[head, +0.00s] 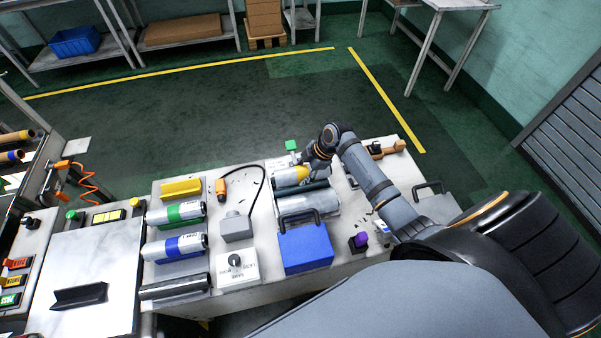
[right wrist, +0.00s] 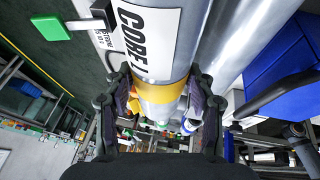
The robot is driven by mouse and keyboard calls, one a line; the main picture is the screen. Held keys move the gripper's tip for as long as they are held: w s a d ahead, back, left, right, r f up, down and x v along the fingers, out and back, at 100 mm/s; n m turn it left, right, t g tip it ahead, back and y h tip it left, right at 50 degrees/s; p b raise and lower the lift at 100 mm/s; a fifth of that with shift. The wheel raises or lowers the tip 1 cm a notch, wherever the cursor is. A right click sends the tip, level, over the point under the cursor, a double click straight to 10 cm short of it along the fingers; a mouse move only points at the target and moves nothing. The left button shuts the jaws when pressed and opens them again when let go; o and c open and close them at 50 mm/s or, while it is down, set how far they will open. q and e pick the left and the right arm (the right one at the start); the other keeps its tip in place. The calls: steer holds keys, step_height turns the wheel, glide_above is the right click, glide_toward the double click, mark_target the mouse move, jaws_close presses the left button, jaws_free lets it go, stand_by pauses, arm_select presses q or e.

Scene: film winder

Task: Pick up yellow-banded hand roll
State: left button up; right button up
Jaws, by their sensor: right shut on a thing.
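The yellow-banded hand roll (head: 289,178) is a silver cylinder with a yellow band, at the back of the bench's middle part in the head view. My right gripper (head: 301,161) is at its right end, partly hiding it. In the right wrist view the yellow band (right wrist: 163,93) and a white label reading "CORE" lie between the two fingers of my right gripper (right wrist: 160,108), which is shut on the roll. I cannot tell whether the roll is clear of its support. My left gripper is not in view.
Green-banded (head: 182,212) and blue-banded (head: 178,247) rolls lie to the left. A grey box (head: 237,228) with a black cable, a blue box (head: 305,248) with a dark handle and a purple knob (head: 360,240) stand nearby. A larger silver cylinder (head: 313,201) lies just in front.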

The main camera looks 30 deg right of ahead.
steer(key=s+a+r, duration=0.2)
steer(key=s+r, duration=0.4)
steer(key=s, duration=0.5)
steer(key=shift+r, duration=0.4)
